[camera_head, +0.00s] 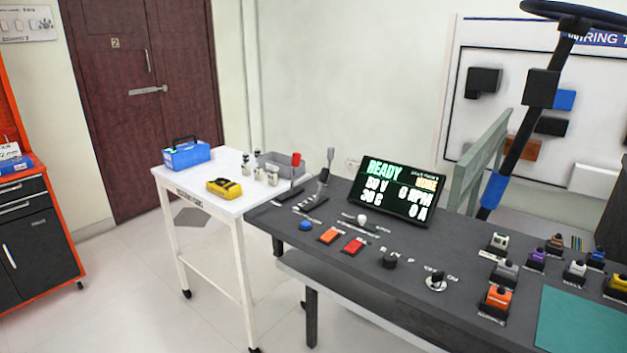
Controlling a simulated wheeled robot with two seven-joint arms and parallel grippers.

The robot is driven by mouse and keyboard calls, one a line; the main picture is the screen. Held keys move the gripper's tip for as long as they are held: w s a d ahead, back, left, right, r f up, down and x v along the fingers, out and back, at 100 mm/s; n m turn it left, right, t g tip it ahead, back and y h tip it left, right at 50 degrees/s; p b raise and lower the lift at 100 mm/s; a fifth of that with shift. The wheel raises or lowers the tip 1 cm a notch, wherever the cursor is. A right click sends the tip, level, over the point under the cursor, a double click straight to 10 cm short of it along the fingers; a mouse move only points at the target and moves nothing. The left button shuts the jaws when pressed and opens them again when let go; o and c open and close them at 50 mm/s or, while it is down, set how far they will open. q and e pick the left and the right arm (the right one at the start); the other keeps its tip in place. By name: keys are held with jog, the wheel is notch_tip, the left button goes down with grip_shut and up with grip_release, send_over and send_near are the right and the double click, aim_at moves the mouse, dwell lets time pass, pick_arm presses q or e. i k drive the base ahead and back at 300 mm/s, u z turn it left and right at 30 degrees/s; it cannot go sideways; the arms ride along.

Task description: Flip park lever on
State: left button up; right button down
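A dark grey console desk (390,285) runs from the middle to the right. A tilted display (395,190) behind the controls reads READY. Neither of my grippers is in view.
The desk carries a blue button (306,225), an orange switch (329,235), a red switch (354,245), a black knob (390,260) and a key switch (436,282). A white cart (205,200) with a blue toolbox (186,154) adjoins its left end. Floor at front left is clear.

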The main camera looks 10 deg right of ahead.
aim_at(296, 159)
jog(key=k, duration=0.55)
jog(key=u, duration=0.85)
jog(key=i, duration=1.5)
jog(key=z, duration=0.5)
